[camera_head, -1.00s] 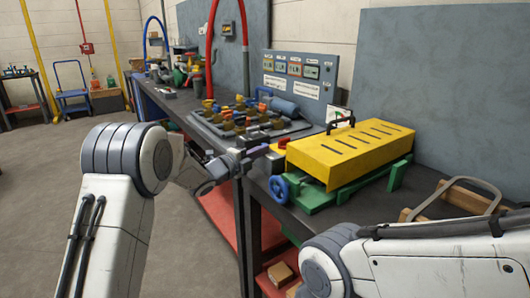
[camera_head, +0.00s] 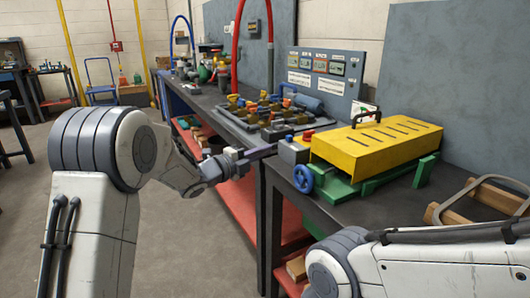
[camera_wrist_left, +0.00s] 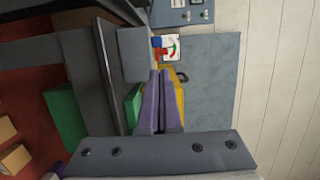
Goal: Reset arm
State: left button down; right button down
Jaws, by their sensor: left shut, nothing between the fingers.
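My left gripper (camera_head: 274,148) is shut and empty in the head view. It points right, close to the grey box (camera_head: 293,150) at the left end of the yellow-covered machine (camera_head: 385,142); I cannot tell if it touches. In the left wrist view its two purple fingers (camera_wrist_left: 163,100) lie together with nothing between them. The left arm comes in from the left, bent at its large grey joint. My right arm's white link crosses the lower right, but its gripper is out of view.
A tray (camera_head: 262,133) with several small motor-like parts stands on the dark bench (camera_head: 338,212), behind my left gripper. A blue handwheel (camera_head: 303,179) sticks out at the machine's front. A wooden frame (camera_head: 470,203) lies at the right. Open floor (camera_head: 190,250) is at the left.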

pick_arm(q)
jog(key=shift+a, duration=0.1)
jog(key=s+d+f+n+g+y, duration=0.2)
jog(key=s+f+n+y, duration=0.15)
jog(key=s+n, duration=0.3)
jog(key=s+d+f+n+g+y, duration=0.1)
jog(key=s+d+f+n+y, duration=0.1)
jog(key=s+n+y, duration=0.4)
jog(key=s+a+f+n+g+y, duration=0.1)
jog(key=s+f+n+g, duration=0.15)
jog(key=s, duration=0.85)
jog(key=s+a+f+n+g, duration=0.2)
jog(key=s+f+g, duration=0.15)
jog(key=s, duration=0.75)
jog(key=s+a+f+n+g+y, duration=0.1)
jog(key=s+f+n+g, duration=0.2)
jog(key=s, duration=0.8)
notch_tip(320, 180, up, 30)
jog(key=g+p, duration=0.1)
jog(key=p, duration=2.7)
jog(key=shift+w+f+p, duration=0.25)
jog(key=shift+w+p, duration=0.05)
jog(key=shift+w, duration=0.1)
jog(key=shift+a, duration=0.1)
